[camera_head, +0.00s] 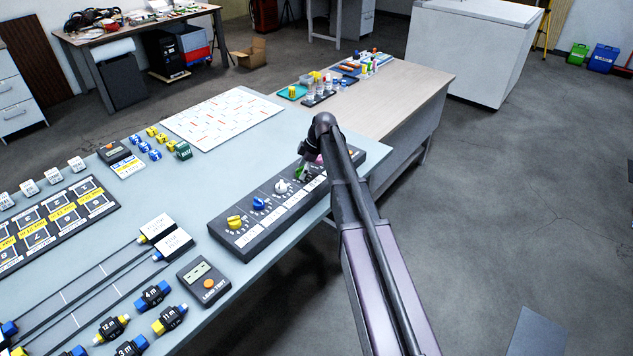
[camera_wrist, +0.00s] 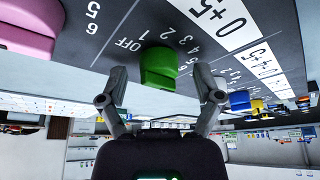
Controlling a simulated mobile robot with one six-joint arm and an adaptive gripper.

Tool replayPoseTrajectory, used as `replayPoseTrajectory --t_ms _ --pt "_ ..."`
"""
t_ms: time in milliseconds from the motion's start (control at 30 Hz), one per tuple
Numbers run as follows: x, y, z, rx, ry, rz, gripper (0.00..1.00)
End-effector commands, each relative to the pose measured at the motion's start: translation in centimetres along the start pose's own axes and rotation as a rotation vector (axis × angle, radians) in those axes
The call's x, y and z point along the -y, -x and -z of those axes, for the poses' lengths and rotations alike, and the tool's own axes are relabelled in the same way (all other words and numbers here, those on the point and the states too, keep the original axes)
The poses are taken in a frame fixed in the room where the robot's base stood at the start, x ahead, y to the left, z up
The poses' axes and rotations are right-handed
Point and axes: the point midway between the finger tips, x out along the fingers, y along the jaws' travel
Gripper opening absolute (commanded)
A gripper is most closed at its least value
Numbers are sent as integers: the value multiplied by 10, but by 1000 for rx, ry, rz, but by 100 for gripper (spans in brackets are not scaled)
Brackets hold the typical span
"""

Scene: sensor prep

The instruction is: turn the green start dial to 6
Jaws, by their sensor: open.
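The dark dial panel (camera_head: 243,249) lies along the bench's near edge. The green start dial (camera_wrist: 158,66) is in the upper middle of the wrist view, with OFF and small numbers printed around it. In the head view the green dial (camera_head: 302,173) is partly hidden by my arm. My gripper (camera_wrist: 160,84) is open, its two fingers spread on either side of the dial's near end. I cannot tell whether they touch it or which number it points to. In the head view my gripper (camera_head: 310,160) is small and over the panel.
A pink knob (camera_wrist: 30,27) stands left of the green dial in the wrist view. White (camera_head: 282,186), blue (camera_head: 259,203) and yellow (camera_head: 235,222) knobs sit further along the panel. A white sheet (camera_head: 222,117) lies behind it.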

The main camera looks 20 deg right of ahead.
Motion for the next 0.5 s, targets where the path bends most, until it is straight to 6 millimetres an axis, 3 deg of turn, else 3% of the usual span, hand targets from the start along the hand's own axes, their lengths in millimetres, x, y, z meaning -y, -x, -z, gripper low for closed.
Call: replayPoseTrajectory --t_ms 500 --pt "-1 46 2 1 35 15 84"
